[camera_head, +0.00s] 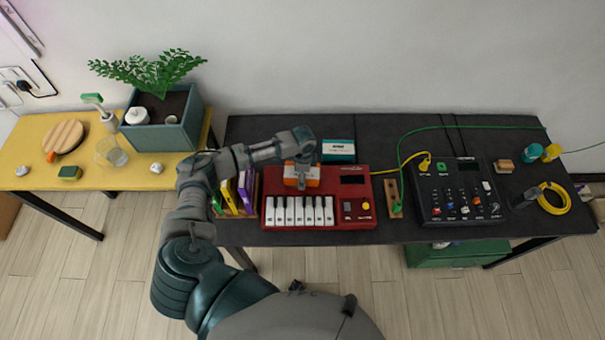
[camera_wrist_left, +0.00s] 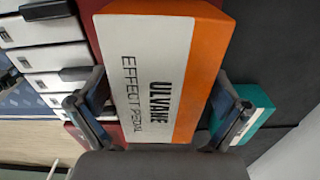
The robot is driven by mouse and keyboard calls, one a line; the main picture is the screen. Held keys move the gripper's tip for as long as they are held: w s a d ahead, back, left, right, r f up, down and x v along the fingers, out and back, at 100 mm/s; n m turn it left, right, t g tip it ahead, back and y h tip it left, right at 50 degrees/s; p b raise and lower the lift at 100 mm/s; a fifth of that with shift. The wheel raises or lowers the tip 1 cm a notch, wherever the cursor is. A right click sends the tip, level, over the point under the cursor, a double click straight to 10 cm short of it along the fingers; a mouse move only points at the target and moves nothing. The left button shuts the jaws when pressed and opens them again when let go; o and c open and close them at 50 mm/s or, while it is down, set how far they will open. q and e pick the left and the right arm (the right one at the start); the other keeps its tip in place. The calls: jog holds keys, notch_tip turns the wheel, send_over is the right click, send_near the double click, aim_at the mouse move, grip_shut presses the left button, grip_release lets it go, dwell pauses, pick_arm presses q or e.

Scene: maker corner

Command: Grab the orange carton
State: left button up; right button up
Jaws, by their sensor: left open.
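The orange carton (camera_head: 312,171) sits at the red keyboard (camera_head: 345,211) on the black table, just behind the white keys, largely covered by my left gripper in the head view. In the left wrist view the carton (camera_wrist_left: 185,45) is large and close, orange and white, with "ULVANE EFFECT PEDAL" printed on it. My left gripper (camera_head: 301,181) is above the carton and pointing down. In the wrist view its two fingers (camera_wrist_left: 158,108) are spread, one on each side of the carton. Whether they touch it is not clear. My right gripper is not in view.
A teal and white box (camera_head: 338,151) stands just behind the carton. Books (camera_head: 240,193) stand left of the keyboard. A wooden block (camera_head: 393,197), a black mixer (camera_head: 458,192) and cables lie to the right. A yellow table (camera_head: 25,178) holds a planter (camera_head: 165,135).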

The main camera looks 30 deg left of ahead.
pick_arm(q)
jog(key=shift+r, duration=0.1)
jog(key=c, duration=0.5)
jog(key=shift+s+a, duration=0.1)
jog(key=shift+a, duration=0.1)
jog(key=c, duration=0.9)
